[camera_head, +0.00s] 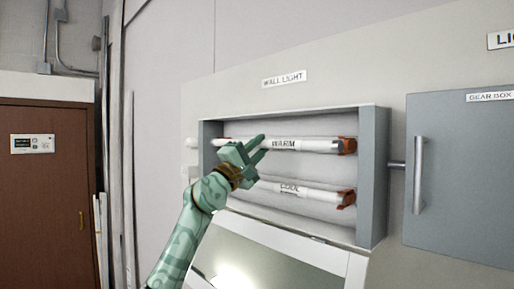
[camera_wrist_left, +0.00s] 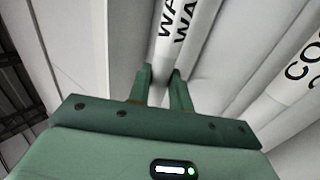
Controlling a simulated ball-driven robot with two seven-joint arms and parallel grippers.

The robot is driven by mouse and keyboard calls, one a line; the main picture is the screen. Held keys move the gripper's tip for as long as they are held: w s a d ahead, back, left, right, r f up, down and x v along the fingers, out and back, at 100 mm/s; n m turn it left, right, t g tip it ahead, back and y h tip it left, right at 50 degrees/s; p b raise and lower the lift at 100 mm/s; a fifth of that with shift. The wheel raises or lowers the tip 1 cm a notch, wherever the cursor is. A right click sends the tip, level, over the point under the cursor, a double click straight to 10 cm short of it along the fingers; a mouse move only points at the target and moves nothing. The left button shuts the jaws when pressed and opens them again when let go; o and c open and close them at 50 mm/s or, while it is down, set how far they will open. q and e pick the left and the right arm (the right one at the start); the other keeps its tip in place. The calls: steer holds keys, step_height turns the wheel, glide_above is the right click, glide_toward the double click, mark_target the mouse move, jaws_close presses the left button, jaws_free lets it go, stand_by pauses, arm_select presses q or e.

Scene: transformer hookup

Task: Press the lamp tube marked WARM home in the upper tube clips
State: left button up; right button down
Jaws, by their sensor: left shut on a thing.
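The lamp tube marked WARM (camera_head: 312,146) lies across the upper row of the open wall light box. Its right end is at the orange-brown upper right clip (camera_head: 348,146); I cannot tell whether it is seated there. My left gripper (camera_head: 260,149) is shut on the tube, left of its label, and partly hides the tube's left part and the clip area there. In the left wrist view the tube (camera_wrist_left: 172,55) runs up from between the two green fingers (camera_wrist_left: 162,82). My right gripper is not in view.
The tube marked COOL (camera_head: 312,191) lies in the lower row, with an orange-brown clip (camera_head: 346,198) at its right end. Grey side walls (camera_head: 374,180) frame the box. A grey gear box door with a handle (camera_head: 419,175) stands to the right. A sloping light panel (camera_head: 285,250) is below.

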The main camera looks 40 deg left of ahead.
arm_select(q)
steer(key=shift+w+d+p, duration=0.1)
steer(key=shift+w+p, duration=0.25)
steer(key=shift+w, duration=0.95)
steer(key=o, duration=0.8)
steer(key=shift+o, duration=1)
steer(key=shift+w, duration=0.1)
steer(key=shift+s+a+b, duration=0.2)
steer(key=shift+s+b, duration=0.25)
steer(key=shift+s, duration=2.1)
